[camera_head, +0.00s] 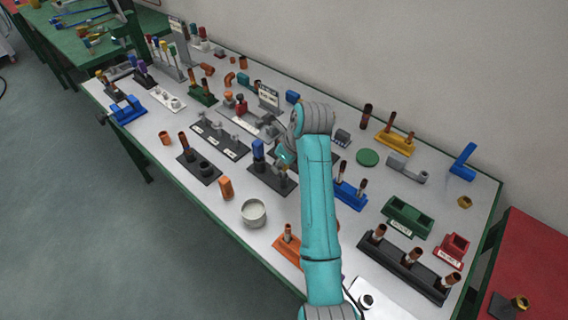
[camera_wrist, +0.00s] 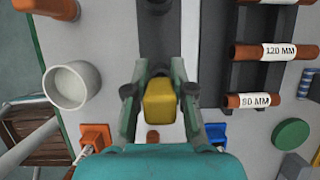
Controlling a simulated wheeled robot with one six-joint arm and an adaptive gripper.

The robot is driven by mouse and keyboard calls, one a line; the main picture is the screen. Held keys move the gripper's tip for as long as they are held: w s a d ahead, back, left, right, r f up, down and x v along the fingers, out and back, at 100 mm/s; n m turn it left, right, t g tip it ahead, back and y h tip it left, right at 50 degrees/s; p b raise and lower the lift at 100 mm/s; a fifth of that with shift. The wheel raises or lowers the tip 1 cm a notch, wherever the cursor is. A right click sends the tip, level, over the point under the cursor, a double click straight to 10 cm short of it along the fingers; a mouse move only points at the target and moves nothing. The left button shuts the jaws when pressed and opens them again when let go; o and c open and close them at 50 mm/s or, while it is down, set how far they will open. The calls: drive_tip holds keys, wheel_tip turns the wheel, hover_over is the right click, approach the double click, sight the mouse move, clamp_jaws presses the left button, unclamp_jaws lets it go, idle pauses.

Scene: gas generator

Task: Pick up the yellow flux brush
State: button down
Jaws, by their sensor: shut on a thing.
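The yellow flux brush shows in the wrist view as a rounded yellow block (camera_wrist: 160,101) between the two fingers; the rest of it is hidden from this angle. My gripper (camera_wrist: 159,92) is shut on it, one finger on each side.
A grey round pot (camera_head: 254,212) stands near the bench's front edge; it is left of my gripper in the wrist view (camera_wrist: 72,85). A green disc (camera_head: 368,157), a dark green tray (camera_head: 408,216) and several copper-tube holders crowd the right side. A wall backs the bench.

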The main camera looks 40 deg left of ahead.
wheel_tip(320, 180, up, 10)
idle(0.6)
idle(1.5)
